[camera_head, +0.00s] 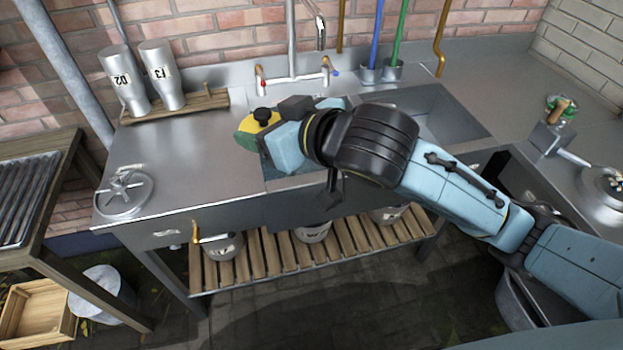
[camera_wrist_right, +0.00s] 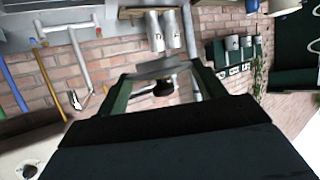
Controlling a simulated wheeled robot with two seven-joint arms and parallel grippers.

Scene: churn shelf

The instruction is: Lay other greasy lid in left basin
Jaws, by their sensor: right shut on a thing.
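My right gripper (camera_head: 262,140) reaches in from the right and is over the left side of the left basin (camera_head: 291,184). In the right wrist view a grey piece with a black knob (camera_wrist_right: 163,88) shows between the fingers of the gripper (camera_wrist_right: 160,82). My arm hides much of the left basin. A round metal lid (camera_head: 122,194) with a handle lies on the left drainboard. My left gripper is not in view.
The right basin (camera_head: 440,115) is partly behind my arm. A tap (camera_head: 292,78) stands behind the basins. Two labelled metal bottles (camera_head: 160,75) stand on a wooden rack (camera_head: 205,101) at the back left. The drainboard (camera_head: 195,150) between is clear.

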